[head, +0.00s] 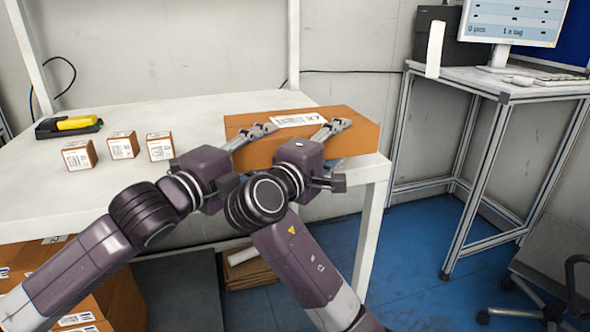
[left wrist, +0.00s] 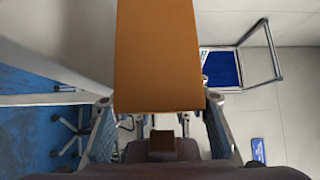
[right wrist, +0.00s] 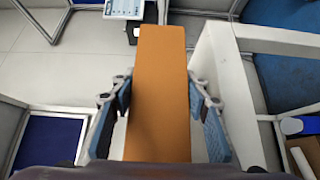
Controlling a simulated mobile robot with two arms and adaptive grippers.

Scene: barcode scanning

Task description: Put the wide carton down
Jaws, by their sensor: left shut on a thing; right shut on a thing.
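The wide carton (head: 355,137) is a long brown box with a white label on top, at the right end of the white table (head: 200,110). My left gripper (head: 250,142) is shut on its left part, and my right gripper (head: 328,150) is shut on its right part. One finger of each lies over the top; the lower fingers are mostly hidden. The carton also shows between the fingers in the left wrist view (left wrist: 158,55) and the right wrist view (right wrist: 160,80). It looks about level. I cannot tell whether its underside touches the table.
Three small labelled boxes (head: 123,145) stand at the table's left, near a yellow and black device (head: 77,123). The table between them and the carton is clear. A desk with a monitor (head: 515,20) stands at the right. Brown cartons (head: 100,300) lie below at the left.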

